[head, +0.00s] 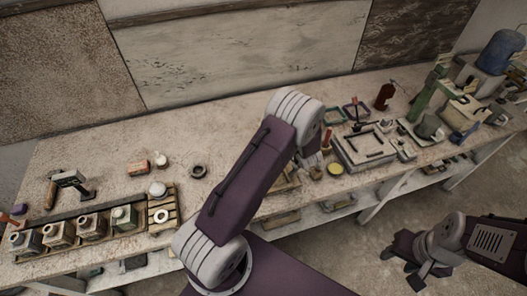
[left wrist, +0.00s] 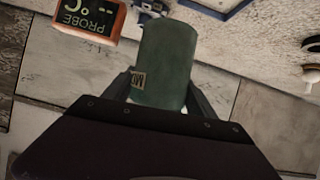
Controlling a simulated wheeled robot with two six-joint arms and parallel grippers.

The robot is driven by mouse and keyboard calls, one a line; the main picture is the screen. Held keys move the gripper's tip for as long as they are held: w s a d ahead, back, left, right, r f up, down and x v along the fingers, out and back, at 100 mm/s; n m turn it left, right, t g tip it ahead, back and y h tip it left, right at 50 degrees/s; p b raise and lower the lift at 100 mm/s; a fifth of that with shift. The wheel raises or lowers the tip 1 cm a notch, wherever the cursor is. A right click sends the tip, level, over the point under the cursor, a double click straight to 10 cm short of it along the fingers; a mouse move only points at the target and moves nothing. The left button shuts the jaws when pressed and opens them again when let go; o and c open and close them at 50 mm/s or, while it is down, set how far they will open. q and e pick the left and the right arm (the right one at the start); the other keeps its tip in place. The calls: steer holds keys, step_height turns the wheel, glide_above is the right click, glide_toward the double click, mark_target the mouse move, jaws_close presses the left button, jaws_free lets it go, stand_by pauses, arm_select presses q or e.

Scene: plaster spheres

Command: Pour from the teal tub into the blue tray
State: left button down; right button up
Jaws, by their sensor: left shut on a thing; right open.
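In the head view my left arm covers that gripper, and I cannot make out the tub there. A blue-rimmed edge, apparently the blue tray (left wrist: 232,10), shows at the top of the left wrist view, beyond the tub. My right gripper (head: 408,267) is open and empty, low at the right, away from the bench.
An orange probe meter (left wrist: 88,20) is left of the tub in the left wrist view. In the head view, several square jars (head: 92,225) stand in a rack at the left. A red bottle (head: 384,96) and a green stand (head: 430,92) are at the right.

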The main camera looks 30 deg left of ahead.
arm_select(q)
steer(key=shift+a+f+y+b, duration=0.15)
steer(key=shift+y+b, duration=0.15)
steer(key=shift+b, duration=2.6)
steer(key=shift+r+m, duration=0.2)
steer(key=shift+m, duration=0.1)
steer(key=shift+s+r, duration=0.1)
steer(key=shift+r, duration=0.1)
